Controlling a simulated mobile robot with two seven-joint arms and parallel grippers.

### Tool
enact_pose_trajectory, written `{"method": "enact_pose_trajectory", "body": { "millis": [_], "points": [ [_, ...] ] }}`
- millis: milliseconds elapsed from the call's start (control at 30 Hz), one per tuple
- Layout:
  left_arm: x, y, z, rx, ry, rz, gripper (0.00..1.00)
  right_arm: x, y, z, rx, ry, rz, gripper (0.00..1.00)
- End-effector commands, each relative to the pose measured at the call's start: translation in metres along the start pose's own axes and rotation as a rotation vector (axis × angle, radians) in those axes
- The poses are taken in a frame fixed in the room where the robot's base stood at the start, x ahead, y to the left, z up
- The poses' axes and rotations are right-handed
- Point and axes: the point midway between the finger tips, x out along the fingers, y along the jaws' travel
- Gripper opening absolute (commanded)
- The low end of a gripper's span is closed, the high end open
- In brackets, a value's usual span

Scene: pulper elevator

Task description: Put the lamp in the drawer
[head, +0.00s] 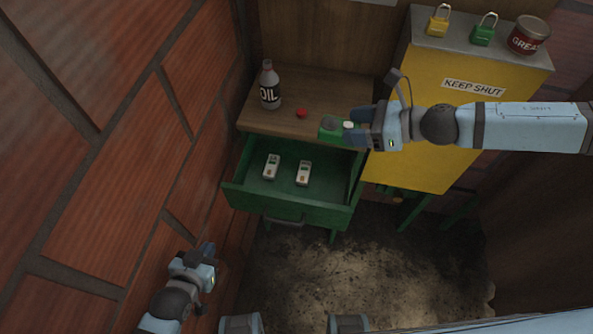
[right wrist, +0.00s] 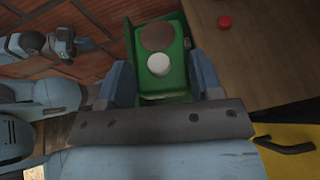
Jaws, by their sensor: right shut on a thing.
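The green lamp (head: 330,128), with a dark round face and a white round part, is held in my right gripper (head: 352,128). In the right wrist view the lamp (right wrist: 172,80) sits between the two fingers. In the head view it appears over the front edge of the wooden top, by the drawer's back right corner. The green drawer (head: 290,213) is pulled open below the top and holds two small white devices (head: 271,166) (head: 303,173). My left gripper (head: 208,262) is low at the left, apart from the drawer; its finger gap is unclear.
An oil bottle (head: 269,86) and a red cap-like piece (head: 302,113) stand on the wooden top (head: 330,90). A yellow cabinet (head: 430,115) stands at the right, carrying two padlocks (head: 438,22) (head: 484,32) and a grease can (head: 528,36). A brick wall (head: 110,150) is at the left.

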Motion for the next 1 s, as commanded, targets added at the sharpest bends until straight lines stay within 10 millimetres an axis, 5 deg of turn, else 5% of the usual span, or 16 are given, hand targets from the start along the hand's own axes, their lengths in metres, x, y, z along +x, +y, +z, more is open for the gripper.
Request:
{"method": "enact_pose_trajectory", "body": {
  "millis": [333,800,1000],
  "points": [
    [0.017,0.000,0.035,0.000,-0.013,0.001,0.00,0.004,-0.002,-0.015,-0.072,0.002,0.079,0.26],
    [0.023,-0.001,0.041,0.001,-0.007,-0.001,0.00,0.049,-0.009,-0.123,-0.068,0.002,0.078,0.26],
    [0.024,-0.002,0.041,0.001,-0.004,-0.001,0.00,0.058,-0.012,-0.144,-0.072,0.000,0.078,0.26]
  ]
}}
